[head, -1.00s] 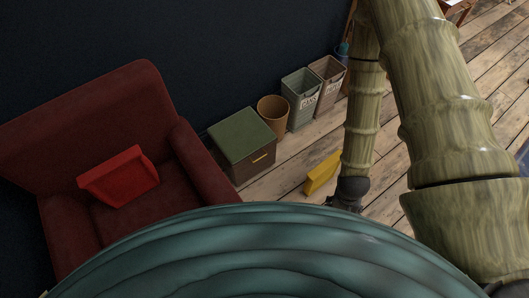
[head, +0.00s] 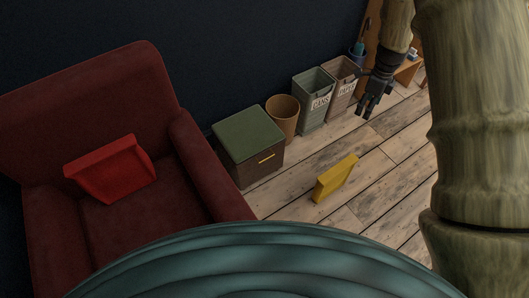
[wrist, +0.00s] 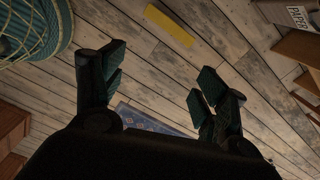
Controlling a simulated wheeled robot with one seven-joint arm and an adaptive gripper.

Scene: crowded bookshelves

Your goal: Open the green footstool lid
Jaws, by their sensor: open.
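My gripper (head: 369,109) is at the upper right, in the air and well right of the footstool. It is empty, and its fingers are spread apart in the wrist view (wrist: 158,95). The footstool is not clearly visible in the wrist view.
A round tan bin (head: 283,117) and green (head: 313,92) and brown (head: 342,78) labelled bins stand right of the footstool. A yellow object (head: 335,178) stands on the otherwise clear wooden floor in front.

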